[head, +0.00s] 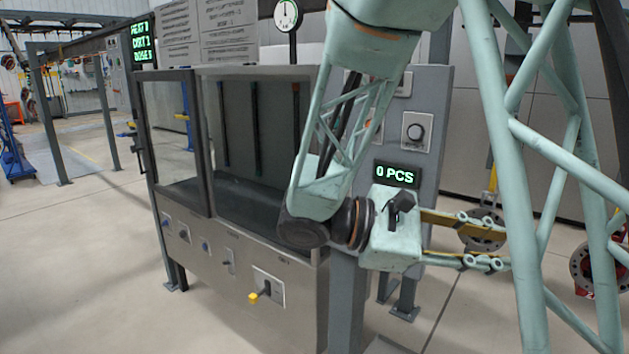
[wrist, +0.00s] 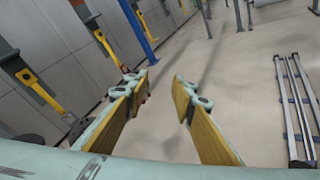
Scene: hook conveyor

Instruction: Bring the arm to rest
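My gripper (head: 506,248) is pale green with yellow finger pads. In the head view it points to the right, in front of the grey cabinet's right side. The wrist view shows its two fingers (wrist: 164,82) apart, with only floor visible between them. It is open and empty. My arm is bent, with the wrist low beside the panel that carries the "0 PCS" display (head: 397,175).
A grey cabinet (head: 225,270) with a glass door and a yellow-tipped lever (head: 254,298) stands close to my wrist. Yellow hooks (wrist: 40,90) hang left of the fingers in the wrist view. Rails (wrist: 296,110) lie on the floor at right. Open floor (head: 75,270) is at left.

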